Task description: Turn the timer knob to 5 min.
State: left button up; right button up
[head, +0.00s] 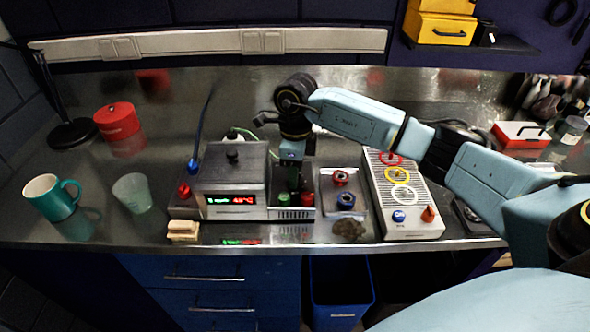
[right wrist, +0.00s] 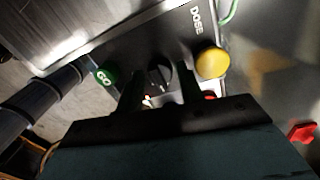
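The device with the lit display (head: 232,199) stands on the steel bench left of centre, with a small control panel at its right side. In the right wrist view a dark round knob (right wrist: 158,74) sits on this panel between a green GO button (right wrist: 106,76) and a yellow button (right wrist: 212,63) near the word DOSE. My right gripper (head: 293,182) points down over the panel. In the wrist view its fingers (right wrist: 160,92) are apart, one on each side of the knob; I cannot tell whether they touch it. The knob's scale is not readable. My left gripper is not in view.
A tray with red and blue knobs (head: 326,208) and a white panel with coloured rings (head: 413,221) stand to the right. A teal mug (head: 50,199), a clear cup (head: 132,193) and a red tin (head: 117,122) stand to the left. A wooden block (head: 183,230) lies at the front edge.

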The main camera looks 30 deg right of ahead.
jog(key=c, duration=0.7)
jog(key=shift+m, duration=0.7)
jog(key=o, duration=0.7)
jog(key=shift+r, duration=0.1)
notch_tip(320, 180, up, 13)
jog(key=shift+w+d+r+b, duration=0.15)
jog(key=shift+w+d+b, duration=0.15)
